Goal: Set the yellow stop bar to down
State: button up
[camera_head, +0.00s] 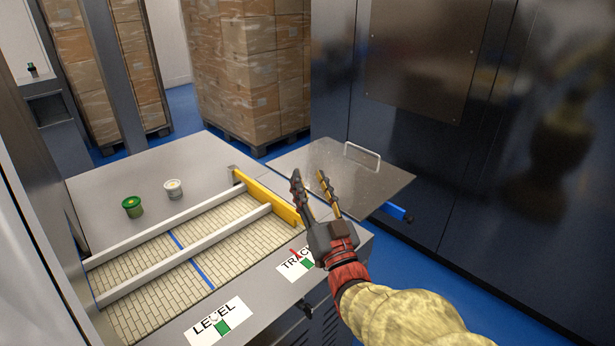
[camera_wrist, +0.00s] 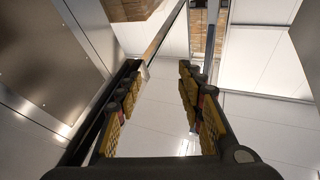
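The yellow stop bar (camera_head: 265,197) lies across the right end of the tiled track on the grey machine top in the head view. Its right part is close to my gripper in the picture. My gripper (camera_head: 309,178) is open, fingers pointing up, above the right edge of the machine. Nothing is between its fingers. In the wrist view my gripper (camera_wrist: 160,72) also shows spread fingers, with walls and ceiling beyond; the stop bar is not seen there.
Two light rails (camera_head: 180,258) run along the track (camera_head: 150,307). LEVEL (camera_head: 232,309) and TRACK (camera_head: 290,265) labels are in front. A metal plate with a handle (camera_head: 362,155) lies right. Dark cabinets stand at right.

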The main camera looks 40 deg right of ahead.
jog(key=v, duration=0.5)
jog(key=shift+s+a+f, duration=0.1)
dwell(0.4)
jog(key=w+a+f+n+g+y+p, duration=0.25)
jog(key=w+a+g+y+p, duration=0.2)
jog(key=a+g, duration=0.35)
jog(key=s+a+n+g+y+p, duration=0.2)
jog(key=s+a+n+g+y, duration=0.2)
jog(key=s+a, duration=0.9)
jog(key=g, duration=0.3)
jog(key=shift+s+a+p, duration=0.15)
jog(key=shift+a+p, duration=0.15)
jog(key=shift+a, duration=0.1)
jog(key=shift+d+r, duration=0.15)
